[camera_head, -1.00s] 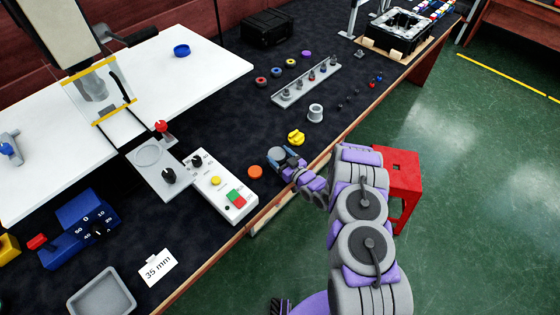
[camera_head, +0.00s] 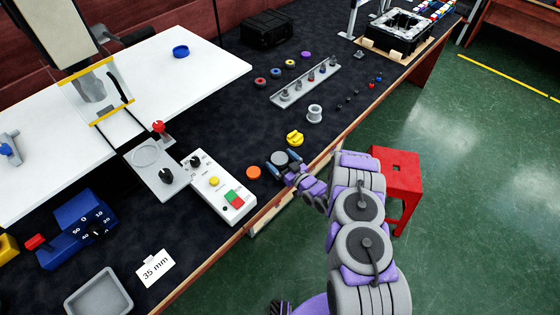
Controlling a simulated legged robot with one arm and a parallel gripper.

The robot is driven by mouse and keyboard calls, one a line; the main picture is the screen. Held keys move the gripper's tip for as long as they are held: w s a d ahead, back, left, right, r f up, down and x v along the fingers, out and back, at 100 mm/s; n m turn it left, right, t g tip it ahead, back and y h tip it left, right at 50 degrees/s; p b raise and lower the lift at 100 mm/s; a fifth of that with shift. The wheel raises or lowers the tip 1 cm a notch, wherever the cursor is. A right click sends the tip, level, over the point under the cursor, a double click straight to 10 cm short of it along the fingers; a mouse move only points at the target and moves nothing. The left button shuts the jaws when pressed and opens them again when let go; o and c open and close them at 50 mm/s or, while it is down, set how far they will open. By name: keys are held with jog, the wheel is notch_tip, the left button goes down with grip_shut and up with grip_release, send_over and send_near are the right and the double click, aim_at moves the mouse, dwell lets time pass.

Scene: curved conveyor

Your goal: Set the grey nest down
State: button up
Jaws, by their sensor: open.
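The grey nest appears as a small round grey disc (camera_head: 279,157) on the dark bench top near its front edge. My gripper (camera_head: 284,163) is open around it, with one blue-tipped finger on each side. Whether the fingers still touch it is too small to tell. It appears to rest on the bench surface. Part of its near side is hidden by my gripper.
A yellow piece (camera_head: 295,138) lies just behind the grey disc, and an orange disc (camera_head: 254,172) lies to its left. A white control box (camera_head: 220,190) stands further left. A grey ring-shaped part (camera_head: 314,113) stands behind. A red stool (camera_head: 400,165) is on the floor.

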jog(key=shift+d+r, duration=0.2)
jog(key=shift+d, duration=0.2)
jog(key=p+v, duration=0.3)
jog(key=v, duration=0.8)
jog(key=shift+s, duration=0.3)
jog(key=shift+d, duration=0.1)
